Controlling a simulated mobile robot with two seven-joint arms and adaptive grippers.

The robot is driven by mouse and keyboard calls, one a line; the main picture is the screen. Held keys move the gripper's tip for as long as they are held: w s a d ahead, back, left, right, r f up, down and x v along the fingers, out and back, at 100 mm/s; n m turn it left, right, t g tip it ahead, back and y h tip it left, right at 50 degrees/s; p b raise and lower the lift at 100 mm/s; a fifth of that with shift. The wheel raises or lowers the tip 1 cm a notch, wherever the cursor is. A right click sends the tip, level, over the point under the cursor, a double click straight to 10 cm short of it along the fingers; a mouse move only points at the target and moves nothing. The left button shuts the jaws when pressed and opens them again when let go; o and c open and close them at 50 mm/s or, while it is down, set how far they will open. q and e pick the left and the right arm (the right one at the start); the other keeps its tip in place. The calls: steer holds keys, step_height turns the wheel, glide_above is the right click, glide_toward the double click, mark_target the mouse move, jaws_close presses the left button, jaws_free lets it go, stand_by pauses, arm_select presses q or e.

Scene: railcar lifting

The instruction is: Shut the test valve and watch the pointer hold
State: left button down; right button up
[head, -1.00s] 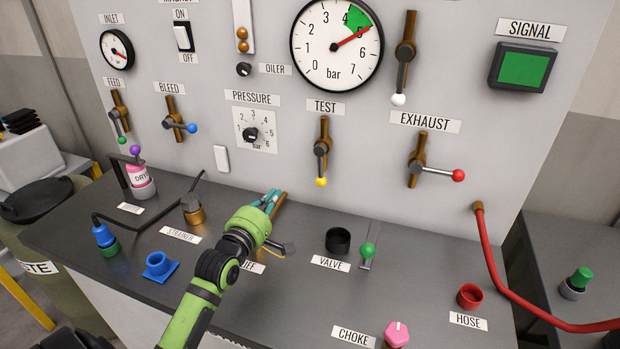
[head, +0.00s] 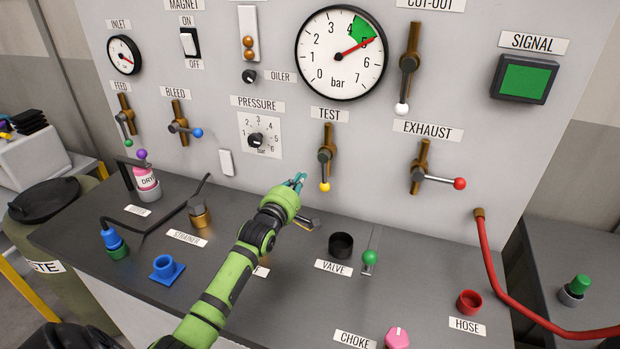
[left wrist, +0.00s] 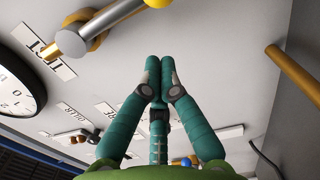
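The test valve (head: 327,158) is a brass fitting under the TEST label on the grey panel. Its lever hangs straight down, in line with the vertical brass body, and ends in a yellow knob (head: 324,187). The large gauge (head: 340,55) above it has a red pointer near 5, at the edge of the green sector. My left gripper (head: 298,180) is left of the yellow knob and apart from it. In the left wrist view its teal fingertips (left wrist: 160,64) are together and empty, with the lever (left wrist: 112,28) at upper left. My right gripper is not in view.
The exhaust lever (head: 440,180) with a red knob is right of the test valve. The pressure dial (head: 256,140) and a white plate (head: 227,162) are to the left. A black cup (head: 340,244) and green-knobbed valve lever (head: 369,256) stand on the bench below.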

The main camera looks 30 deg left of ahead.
mark_target(324, 172)
arm_select(q)
steer(key=d, duration=0.1)
steer(key=w+d, duration=0.1)
steer(key=d, duration=0.1)
steer(key=shift+r+p, duration=0.15)
steer(key=shift+p, duration=0.25)
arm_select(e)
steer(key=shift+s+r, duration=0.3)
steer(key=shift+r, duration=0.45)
arm_select(q)
steer(key=shift+a, duration=0.1)
